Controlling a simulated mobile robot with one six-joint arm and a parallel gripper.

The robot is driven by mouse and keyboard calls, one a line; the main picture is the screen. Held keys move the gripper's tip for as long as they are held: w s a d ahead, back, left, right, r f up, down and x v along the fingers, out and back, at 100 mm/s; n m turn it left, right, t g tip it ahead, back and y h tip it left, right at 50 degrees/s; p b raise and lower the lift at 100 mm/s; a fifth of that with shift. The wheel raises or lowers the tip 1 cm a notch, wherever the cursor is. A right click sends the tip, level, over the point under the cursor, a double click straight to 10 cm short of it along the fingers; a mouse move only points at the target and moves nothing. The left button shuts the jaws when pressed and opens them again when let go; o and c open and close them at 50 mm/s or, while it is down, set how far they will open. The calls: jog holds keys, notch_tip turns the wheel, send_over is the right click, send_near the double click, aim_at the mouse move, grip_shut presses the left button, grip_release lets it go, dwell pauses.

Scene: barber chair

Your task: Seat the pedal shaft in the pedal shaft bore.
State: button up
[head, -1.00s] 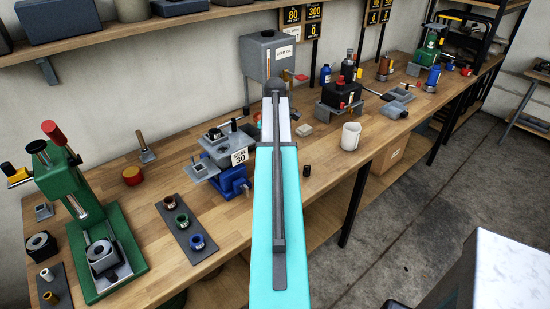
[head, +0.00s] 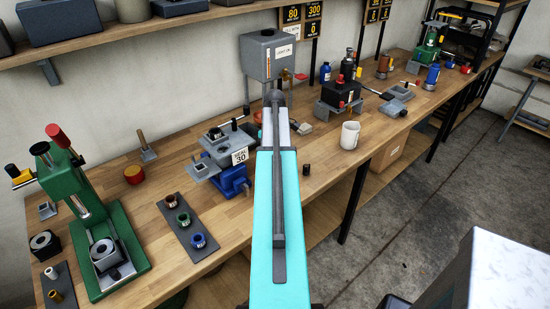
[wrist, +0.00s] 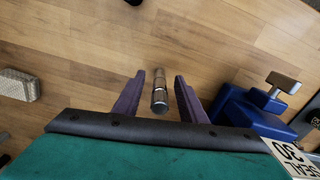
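A short silvery metal cylinder with dark rings, which I take for the pedal shaft (wrist: 159,92), shows in the wrist view over the wooden bench. My gripper (wrist: 160,76) has its two purple fingers apart, one on each side of the cylinder, with a visible gap on both sides. I cannot tell how far the fingers are above the bench. In the head view, my arm hides the gripper and the cylinder. I cannot surely pick out the pedal shaft bore in either view.
A blue vise (head: 234,182) with a SEAL 30 sign (head: 240,156) stands left of my arm. A white mug (head: 350,136) and small black cylinder (head: 306,169) stand to the right. A green press (head: 92,232) and a dark tray of rings (head: 184,221) are left.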

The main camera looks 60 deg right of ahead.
grip_shut()
jog(key=shift+r, duration=0.2)
jog(key=shift+r+b, duration=0.85)
jog(key=shift+r, duration=0.45)
jog(key=shift+s+r, duration=0.1)
jog(key=shift+r, duration=0.15)
jog(key=s+a+b, duration=0.2)
jog(key=s+a, duration=0.2)
jog(key=s, duration=0.2)
jog(key=s+a+r+b, duration=0.1)
jog(key=s+a+b, duration=0.1)
jog(key=s+a, duration=0.2)
jog(key=shift+s+a+r, duration=0.25)
jog(key=shift+s+a, duration=0.1)
jog(key=shift+s, duration=1.3)
